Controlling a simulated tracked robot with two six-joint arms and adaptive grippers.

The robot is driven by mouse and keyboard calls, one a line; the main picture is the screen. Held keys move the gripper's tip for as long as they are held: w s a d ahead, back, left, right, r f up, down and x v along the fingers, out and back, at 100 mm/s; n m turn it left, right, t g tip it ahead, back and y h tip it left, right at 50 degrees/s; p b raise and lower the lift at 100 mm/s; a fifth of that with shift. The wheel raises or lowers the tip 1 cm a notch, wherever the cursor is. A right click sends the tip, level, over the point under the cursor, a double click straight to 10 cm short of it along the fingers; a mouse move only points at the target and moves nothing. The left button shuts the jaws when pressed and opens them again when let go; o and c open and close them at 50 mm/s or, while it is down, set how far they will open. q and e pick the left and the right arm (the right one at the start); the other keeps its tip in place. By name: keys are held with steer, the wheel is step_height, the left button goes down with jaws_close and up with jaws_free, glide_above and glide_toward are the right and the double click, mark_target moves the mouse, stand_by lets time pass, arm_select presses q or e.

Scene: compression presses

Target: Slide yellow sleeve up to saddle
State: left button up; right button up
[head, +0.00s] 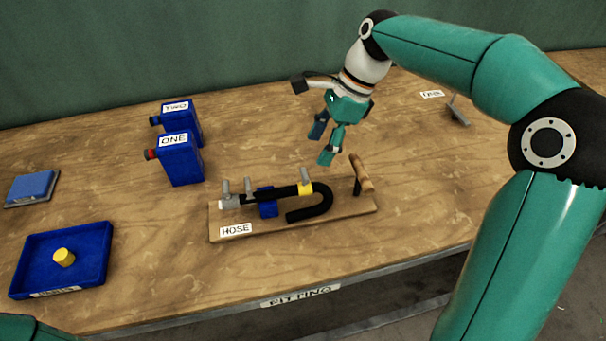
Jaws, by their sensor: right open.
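A yellow sleeve (305,189) sits around the black hose (323,207) near the right end of its straight run, just before the bend. A blue block (267,208), which may be the saddle, stands under the hose left of the sleeve, with a gap between them. The hose lies on a wooden board (350,206) labelled HOSE. My right gripper (323,142) is open and empty, pointing down above and behind the sleeve, apart from it. My left gripper is out of view.
Grey uprights and a grey fitting (229,202) stand at the board's left. A wooden handle (362,174) rises at its right end. Blue units ONE (181,163) and TWO (184,121) stand behind left. A blue tray (95,240) holds a yellow piece (64,257). The table's right is mostly clear.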

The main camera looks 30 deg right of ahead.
mark_target(304, 173)
steer(key=x, duration=0.9)
steer(key=shift+a, duration=0.1)
jaws_close()
steer(key=shift+r, duration=0.1)
